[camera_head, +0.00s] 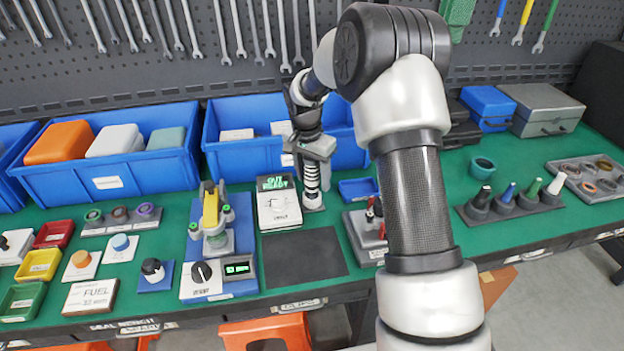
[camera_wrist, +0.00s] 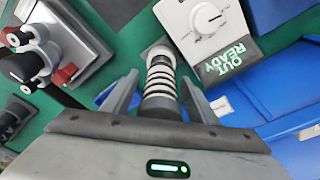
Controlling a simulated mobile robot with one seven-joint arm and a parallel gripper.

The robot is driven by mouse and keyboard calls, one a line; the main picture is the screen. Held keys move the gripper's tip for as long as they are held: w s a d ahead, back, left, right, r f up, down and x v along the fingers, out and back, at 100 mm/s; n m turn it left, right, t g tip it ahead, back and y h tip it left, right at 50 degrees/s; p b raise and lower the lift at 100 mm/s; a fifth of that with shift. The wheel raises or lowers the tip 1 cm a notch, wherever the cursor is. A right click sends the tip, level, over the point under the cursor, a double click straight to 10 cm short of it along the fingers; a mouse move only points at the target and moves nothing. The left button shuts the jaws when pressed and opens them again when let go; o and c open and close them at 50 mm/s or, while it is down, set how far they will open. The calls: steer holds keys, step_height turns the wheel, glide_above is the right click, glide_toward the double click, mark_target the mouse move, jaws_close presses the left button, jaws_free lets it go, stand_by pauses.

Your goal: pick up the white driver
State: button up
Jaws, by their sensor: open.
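The white-tipped driver (camera_head: 557,184) stands upright at the right end of a dark rack (camera_head: 508,207) on the right of the bench, in the head view. Drivers with green, blue and black tips stand beside it. My gripper (camera_head: 312,170) is far to its left, pointing down at the bench, near the back blue bin. In the wrist view, my gripper's fingers (camera_wrist: 159,80) are apart, on either side of a black-and-white ringed upright piece (camera_wrist: 160,87). I cannot tell whether they touch it. The white-tipped driver is not in the wrist view.
A white dial box reading "OUT READY" (camera_head: 278,207) stands close left of my gripper. A grey device with knobs (camera_head: 365,237) is to its right. A blue bin (camera_head: 240,158) lies behind. A teal cup (camera_head: 482,168) stands near the rack. Green bench between is partly clear.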

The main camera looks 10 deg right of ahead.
steer(key=shift+f, duration=0.55)
steer(key=c, duration=1.2)
steer(key=shift+w+r, duration=0.1)
steer(key=shift+c, duration=0.2)
steer(key=shift+r, duration=0.1)
steer(key=shift+r, duration=0.35)
step_height(320, 180, up, 9)
steer(key=shift+r+p, duration=0.1)
steer(key=shift+p, duration=0.45)
